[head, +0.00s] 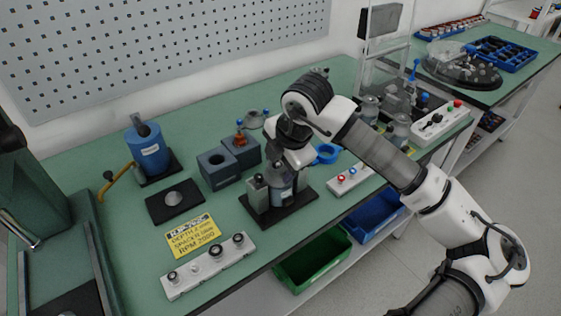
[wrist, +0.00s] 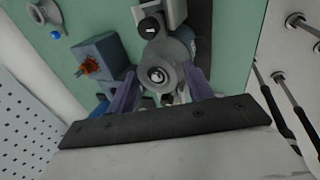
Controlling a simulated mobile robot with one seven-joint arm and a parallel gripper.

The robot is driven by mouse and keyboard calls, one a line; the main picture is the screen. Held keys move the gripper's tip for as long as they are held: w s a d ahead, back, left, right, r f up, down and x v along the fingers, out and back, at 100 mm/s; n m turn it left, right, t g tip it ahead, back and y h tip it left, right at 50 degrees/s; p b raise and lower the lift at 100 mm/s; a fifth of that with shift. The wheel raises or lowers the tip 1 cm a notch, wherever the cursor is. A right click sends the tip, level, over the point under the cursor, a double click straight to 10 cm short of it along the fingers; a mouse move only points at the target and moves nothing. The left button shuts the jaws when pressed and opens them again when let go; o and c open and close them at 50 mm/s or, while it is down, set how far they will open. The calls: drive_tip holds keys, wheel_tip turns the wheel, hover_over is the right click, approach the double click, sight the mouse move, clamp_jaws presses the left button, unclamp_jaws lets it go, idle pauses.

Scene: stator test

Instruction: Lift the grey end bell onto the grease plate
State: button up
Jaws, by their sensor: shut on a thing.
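My gripper (wrist: 160,84) is shut on the grey end bell (wrist: 172,58), a round cap with a bearing at its centre, with one purple finger on each side. In the head view my gripper (head: 283,160) is over a dark motor fixture (head: 279,208), and the arm partly hides the end bell. I cannot tell whether the end bell still touches the body (head: 283,190) below it. A flat black plate (head: 160,212) with a low grey disc on it, apparently the grease plate, lies to the left on the green bench.
Two dark blocks (head: 217,170), one with an orange part in it, stand between the fixture and the blue pot (head: 148,152). A yellow sign (head: 193,236) and a pale control bar (head: 208,265) are at the front. A blue ring (head: 326,153) lies right of my gripper.

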drive_tip(key=shift+f, duration=0.1)
drive_tip(key=shift+r+p, duration=0.3)
drive_tip(key=shift+r, duration=0.45)
drive_tip(key=c, duration=0.5)
drive_tip(key=shift+o, duration=0.2)
drive_tip(key=shift+r+p, duration=0.7)
drive_tip(key=shift+r, duration=1.65)
